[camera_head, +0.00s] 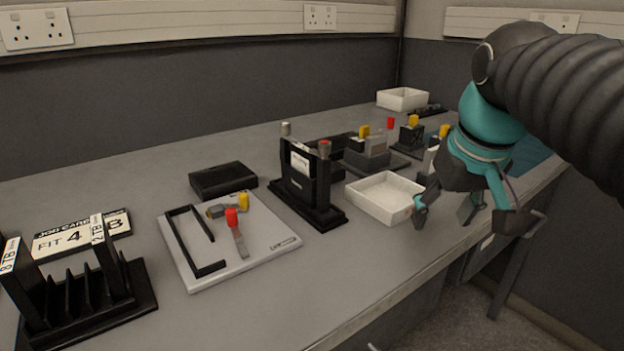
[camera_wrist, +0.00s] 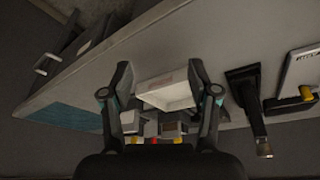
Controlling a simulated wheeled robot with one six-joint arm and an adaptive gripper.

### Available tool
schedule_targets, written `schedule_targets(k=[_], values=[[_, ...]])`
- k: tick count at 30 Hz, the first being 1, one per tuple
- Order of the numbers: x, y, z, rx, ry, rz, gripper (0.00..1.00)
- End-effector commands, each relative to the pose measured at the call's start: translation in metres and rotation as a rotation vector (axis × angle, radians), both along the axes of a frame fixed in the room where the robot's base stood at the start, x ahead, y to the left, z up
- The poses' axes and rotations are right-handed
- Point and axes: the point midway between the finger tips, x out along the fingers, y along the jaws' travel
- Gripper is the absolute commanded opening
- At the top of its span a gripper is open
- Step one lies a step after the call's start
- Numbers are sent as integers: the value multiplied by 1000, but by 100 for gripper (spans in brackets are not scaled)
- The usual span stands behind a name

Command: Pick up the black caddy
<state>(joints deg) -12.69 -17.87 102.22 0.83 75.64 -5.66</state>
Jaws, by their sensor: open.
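Several black items could be the caddy, and I cannot tell for certain which it is. A flat black box (camera_head: 223,180) lies on the bench at centre left. A thin black open-sided frame (camera_head: 186,240) lies on a light grey board (camera_head: 262,254). A black upright holder (camera_head: 308,190) with two posts stands right of the board, and it also shows in the wrist view (camera_wrist: 245,90). My gripper (camera_head: 468,215) is open and empty, above the bench's front edge at right, apart from all of these. In the wrist view, its spread fingers (camera_wrist: 158,72) frame a white tray.
The white tray (camera_head: 385,195) sits between the upright holder and my gripper. A black slotted rack (camera_head: 88,302) and a job card (camera_head: 72,238) are at left. Grey blocks with coloured knobs (camera_head: 367,153) and another white tray (camera_head: 402,98) stand behind. The bench front is clear.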

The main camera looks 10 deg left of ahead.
Motion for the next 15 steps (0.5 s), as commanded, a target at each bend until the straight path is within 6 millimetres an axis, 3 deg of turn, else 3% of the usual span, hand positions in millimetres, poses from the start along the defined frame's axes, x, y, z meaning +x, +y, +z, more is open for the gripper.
schedule_targets(k=[1,6,15], values=[[15,15,16,-5,14,39,60],[48,61,59,-27,62,160,60],[83,149,107,-71,142,374,60]])
